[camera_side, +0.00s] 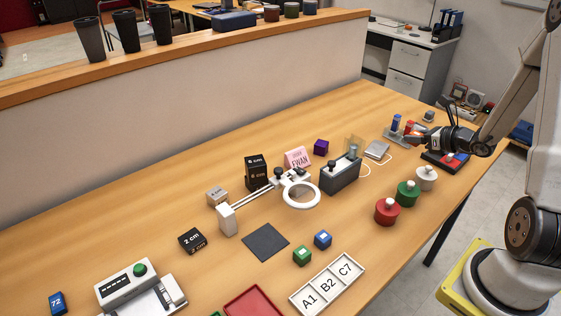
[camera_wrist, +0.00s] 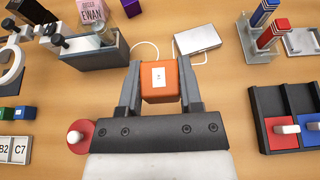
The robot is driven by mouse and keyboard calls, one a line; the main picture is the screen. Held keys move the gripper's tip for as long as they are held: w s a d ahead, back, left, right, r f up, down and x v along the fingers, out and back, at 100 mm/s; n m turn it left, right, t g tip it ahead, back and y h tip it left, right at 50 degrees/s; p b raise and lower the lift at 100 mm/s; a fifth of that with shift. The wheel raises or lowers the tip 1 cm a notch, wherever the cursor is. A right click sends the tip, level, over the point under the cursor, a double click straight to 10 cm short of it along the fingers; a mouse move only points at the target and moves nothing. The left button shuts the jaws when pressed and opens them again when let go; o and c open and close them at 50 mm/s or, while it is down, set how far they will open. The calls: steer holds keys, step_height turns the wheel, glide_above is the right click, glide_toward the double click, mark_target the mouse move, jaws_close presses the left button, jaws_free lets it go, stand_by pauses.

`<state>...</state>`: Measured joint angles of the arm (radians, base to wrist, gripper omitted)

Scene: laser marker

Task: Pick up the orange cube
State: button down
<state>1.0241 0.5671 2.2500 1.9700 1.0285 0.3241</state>
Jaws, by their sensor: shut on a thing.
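The orange cube (camera_wrist: 158,78) is between the two fingers of my gripper (camera_wrist: 159,88) in the wrist view. A white label with a small dark mark shows on its face. The fingers press on its left and right sides, so my gripper is shut on it. In the side view my gripper (camera_side: 421,133) is at the far right of the table, near the blue and red rods. There the cube is too small and partly hidden to tell apart surely. I cannot tell whether its bottom touches the table.
A small grey plate (camera_wrist: 197,39) lies just beyond the cube. The blue rod (camera_wrist: 264,13) and red rod (camera_wrist: 272,36) stand at the right. A tray with red and blue compartments (camera_wrist: 281,133) is at lower right. A red knobbed weight (camera_side: 387,212) stands nearby.

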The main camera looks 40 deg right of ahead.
steer(key=shift+s+a+r, duration=0.1)
steer(key=shift+s+a, duration=0.05)
steer(key=shift+s, duration=0.1)
steer(key=shift+w, duration=0.1)
stand_by(0.4)
steer(key=shift+w, duration=1.35)
glide_above(378, 148)
steer(key=s, duration=0.1)
steer(key=f, duration=0.8)
steer(key=shift+a, duration=0.35)
steer(key=shift+w+d+f, duration=0.25)
steer(key=shift+w+f, duration=0.2)
steer(key=shift+f, duration=0.1)
steer(key=shift+f, duration=0.1)
steer(key=shift+w+d+f, duration=0.15)
steer(key=shift+w+f, duration=0.05)
steer(key=shift+f, duration=1.5)
